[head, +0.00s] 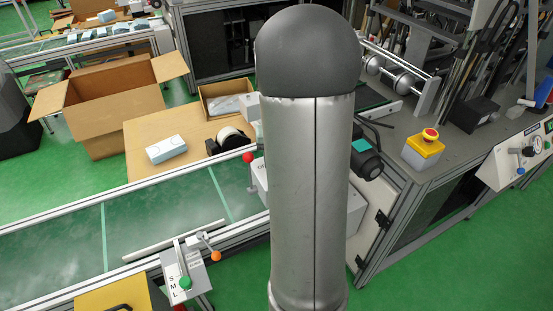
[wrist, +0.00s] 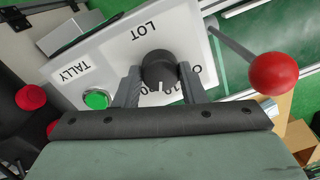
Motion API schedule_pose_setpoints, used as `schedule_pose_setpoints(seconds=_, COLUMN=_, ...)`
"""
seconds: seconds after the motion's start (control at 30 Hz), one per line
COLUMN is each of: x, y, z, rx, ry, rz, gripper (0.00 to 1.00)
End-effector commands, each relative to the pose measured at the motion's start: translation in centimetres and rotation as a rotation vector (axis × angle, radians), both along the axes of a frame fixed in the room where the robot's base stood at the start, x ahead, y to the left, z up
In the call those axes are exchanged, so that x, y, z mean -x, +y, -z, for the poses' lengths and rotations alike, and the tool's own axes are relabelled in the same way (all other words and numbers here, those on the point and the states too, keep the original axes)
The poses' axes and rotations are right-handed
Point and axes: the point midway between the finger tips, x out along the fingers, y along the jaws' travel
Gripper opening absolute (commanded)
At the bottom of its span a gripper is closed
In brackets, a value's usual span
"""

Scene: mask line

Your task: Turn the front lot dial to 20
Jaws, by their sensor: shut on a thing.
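The black lot dial (wrist: 158,66) sits on a white panel (wrist: 110,52) under the upside-down word LOT in the wrist view. My gripper (wrist: 159,82) has one finger on each side of the dial and is shut on it. A small pale mark shows on the dial's lower side. The scale numbers beside it are partly covered by the dial and the right finger, so I cannot tell the setting. In the head view my arm hides the dial and my gripper.
On the panel are a green button (wrist: 96,99) by the word TALLY and a red ball lever (wrist: 273,75) standing out close to the right of my gripper. A red knob (wrist: 31,97) is at the left. The conveyor (head: 150,222) runs left of my arm in the head view.

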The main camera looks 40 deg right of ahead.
Motion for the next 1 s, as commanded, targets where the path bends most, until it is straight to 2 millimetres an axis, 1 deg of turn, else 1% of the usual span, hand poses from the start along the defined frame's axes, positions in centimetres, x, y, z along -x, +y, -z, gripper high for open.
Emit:
schedule_pose_setpoints(seconds=0.2, x=-0.06, y=0.05, z=-0.09, rx=0.001, ry=-0.003, rz=0.182, gripper=0.14)
schedule_pose_setpoints(seconds=0.5, x=0.00, y=0.05, z=-0.09, rx=0.000, ry=-0.002, rz=0.361, gripper=0.14)
schedule_pose_setpoints(seconds=0.7, x=-0.01, y=0.07, z=-0.08, rx=0.000, ry=-0.002, rz=0.421, gripper=0.14)
schedule_pose_setpoints(seconds=1.0, x=0.00, y=0.04, z=-0.08, rx=0.000, ry=-0.002, rz=0.445, gripper=0.14)
